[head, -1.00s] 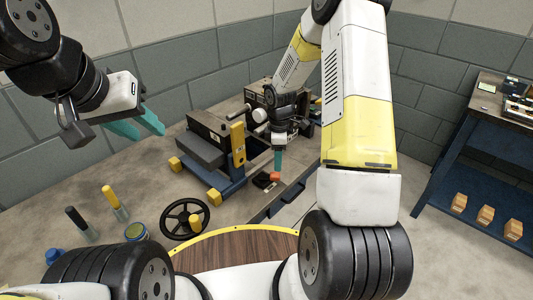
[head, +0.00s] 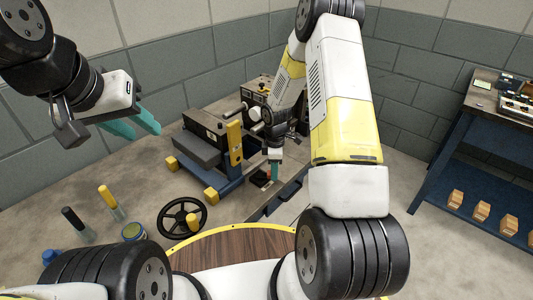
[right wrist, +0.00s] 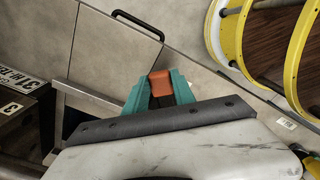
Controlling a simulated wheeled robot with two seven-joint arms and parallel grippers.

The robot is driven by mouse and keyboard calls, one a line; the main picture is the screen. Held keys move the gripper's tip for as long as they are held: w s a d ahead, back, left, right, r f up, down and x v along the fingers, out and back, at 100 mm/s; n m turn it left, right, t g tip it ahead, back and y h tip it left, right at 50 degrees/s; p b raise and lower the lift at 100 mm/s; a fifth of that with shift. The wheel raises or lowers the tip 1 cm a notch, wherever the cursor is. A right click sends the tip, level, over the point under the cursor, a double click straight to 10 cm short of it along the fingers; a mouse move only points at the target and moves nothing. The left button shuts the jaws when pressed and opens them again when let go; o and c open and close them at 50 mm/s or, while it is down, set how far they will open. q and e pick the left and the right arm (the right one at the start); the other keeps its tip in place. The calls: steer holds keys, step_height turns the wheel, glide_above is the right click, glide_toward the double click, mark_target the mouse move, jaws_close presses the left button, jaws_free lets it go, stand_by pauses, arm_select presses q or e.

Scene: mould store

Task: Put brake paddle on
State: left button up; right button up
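A small orange block (right wrist: 160,84), perhaps part of the brake paddle, sits between the teal fingers of my right gripper (right wrist: 160,92) in the right wrist view. The fingers lie close along both sides of it; whether they press on it I cannot tell. In the head view the right gripper (head: 275,170) points down at the bench, largely covering the orange block (head: 267,180) and the dark piece around it.
A blue-and-yellow machine frame with a dark grey block (head: 197,145) stands left of the right gripper. A black handwheel (head: 182,217) stands before it. Yellow- and black-capped tools (head: 106,197) are at the left. A blue shelf table (head: 462,160) stands at the right.

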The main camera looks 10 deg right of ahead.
jaws_close()
steer(key=shift+s, duration=0.1)
steer(key=m, duration=0.1)
steer(key=s+m, duration=0.1)
steer(key=m, duration=0.2)
steer(key=shift+s+a, duration=0.3)
steer(key=shift+a, duration=0.1)
steer(key=m, duration=0.1)
steer(key=s+a+m, duration=0.1)
steer(key=m, duration=0.1)
steer(key=shift+s+m, duration=0.15)
steer(key=shift+m, duration=0.15)
steer(key=m, duration=0.1)
steer(key=s+a+m, duration=0.1)
steer(key=m, duration=0.1)
steer(key=shift+a+m, duration=0.3)
steer(key=shift+s+a+m, duration=0.1)
steer(key=shift+a+m, duration=0.45)
steer(key=shift+m, duration=0.65)
steer(key=shift+a+m, duration=0.55)
steer(key=shift+m, duration=0.65)
